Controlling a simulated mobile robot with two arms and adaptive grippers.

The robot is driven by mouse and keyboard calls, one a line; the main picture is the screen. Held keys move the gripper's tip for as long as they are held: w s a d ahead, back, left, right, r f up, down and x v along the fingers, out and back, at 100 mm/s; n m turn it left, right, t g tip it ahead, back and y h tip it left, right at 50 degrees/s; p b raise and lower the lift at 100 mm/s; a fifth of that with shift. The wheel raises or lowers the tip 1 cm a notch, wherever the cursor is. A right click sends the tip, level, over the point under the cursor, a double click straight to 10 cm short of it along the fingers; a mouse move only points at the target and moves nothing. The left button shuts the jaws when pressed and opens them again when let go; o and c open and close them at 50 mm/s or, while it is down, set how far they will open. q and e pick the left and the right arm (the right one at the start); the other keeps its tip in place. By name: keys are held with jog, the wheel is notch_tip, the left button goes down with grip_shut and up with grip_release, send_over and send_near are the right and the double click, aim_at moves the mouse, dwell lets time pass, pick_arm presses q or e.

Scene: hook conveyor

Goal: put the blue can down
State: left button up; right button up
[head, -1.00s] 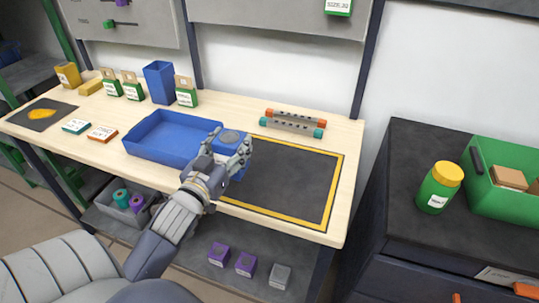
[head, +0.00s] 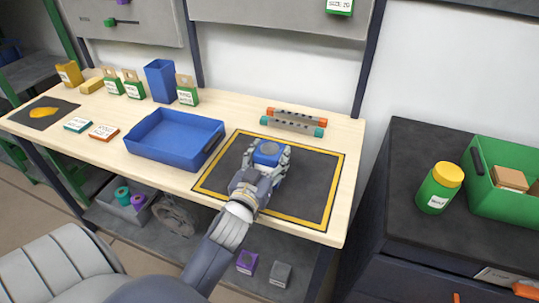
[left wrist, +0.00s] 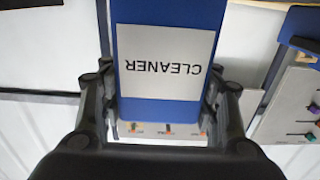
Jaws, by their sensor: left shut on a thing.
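The blue can (head: 266,154) has a grey round top and is between the fingers of my left gripper (head: 265,163). In the left wrist view the can (left wrist: 165,30) fills the middle, with a white label reading CLEANER upside down. My left gripper (left wrist: 160,105) is shut on its two sides. In the head view the can is over the dark mat with the yellow border (head: 312,205). I cannot tell whether its base touches the mat. My right gripper is not in view.
A blue tray (head: 150,152) stands left of the mat. Two grey bars with coloured ends (head: 293,124) lie behind it. Boxes and a tall blue bin (head: 160,82) stand at the back left. The mat's right part is clear.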

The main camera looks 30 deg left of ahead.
pick_arm(q)
jog(key=o, duration=1)
jog(key=shift+f, duration=0.15)
jog(key=o, duration=0.4)
jog(key=shift+r, duration=0.2)
jog(key=b+v, duration=0.2)
jog(key=v, duration=0.8)
jog(key=shift+s+f, duration=0.15)
jog(key=shift+s, duration=0.15)
jog(key=shift+v, duration=0.75)
